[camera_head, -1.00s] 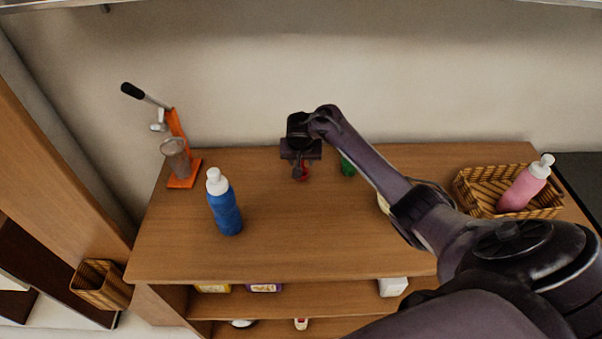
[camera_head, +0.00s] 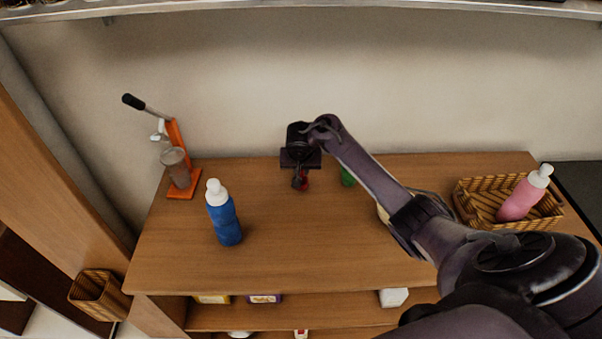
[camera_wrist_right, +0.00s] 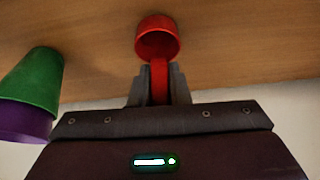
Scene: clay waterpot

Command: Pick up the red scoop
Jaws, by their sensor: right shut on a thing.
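The red scoop (camera_wrist_right: 157,40) shows in the right wrist view, with its round cup beyond the fingertips and its handle between the fingers. My right gripper (camera_wrist_right: 159,88) is shut on that handle. In the head view the right gripper (camera_head: 300,180) is over the back middle of the wooden table, and only a small red part of the scoop (camera_head: 305,182) shows beside the fingers. I cannot tell whether the scoop touches the table. My left gripper is not in view.
A green cup (camera_head: 347,177) stands just right of the gripper; in the wrist view a purple part adjoins the green cup (camera_wrist_right: 35,80). A blue bottle (camera_head: 224,218), an orange press (camera_head: 178,160) and a wicker basket (camera_head: 483,207) with a pink bottle (camera_head: 524,195) are farther off. The table's front middle (camera_head: 300,250) is clear.

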